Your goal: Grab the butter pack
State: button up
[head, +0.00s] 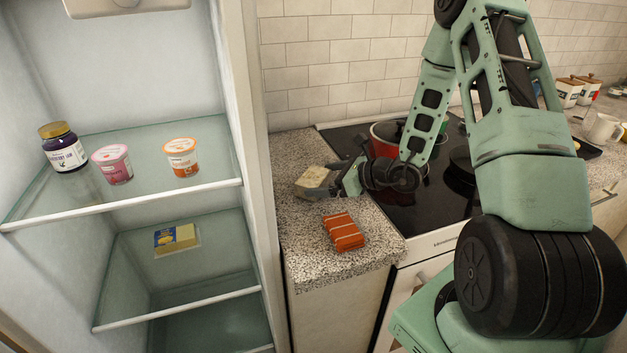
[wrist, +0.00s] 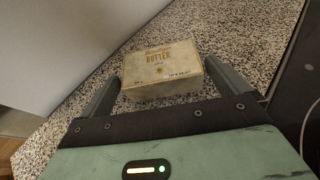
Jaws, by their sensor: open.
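The butter pack (wrist: 162,70), a cream box printed "BUTTER", lies on the speckled counter. In the head view the butter pack (head: 315,177) is near the counter's back left, partly hidden by my gripper (head: 337,180). In the wrist view my gripper (wrist: 163,75) is open, with one finger on each side of the near part of the pack. I cannot tell whether either finger touches it.
An orange packet (head: 343,232) lies nearer the counter's front. A black cooktop (head: 432,205) with a red pot (head: 384,139) is to the right. The open fridge wall (head: 240,120) bounds the left; a yellow pack (head: 177,239) sits inside.

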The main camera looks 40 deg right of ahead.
aim_at(320, 178)
jog(key=shift+p+x, duration=0.4)
jog(key=shift+x, duration=1.45)
jog(key=c, duration=0.9)
jog(key=shift+o, duration=0.2)
jog(key=shift+r, duration=0.15)
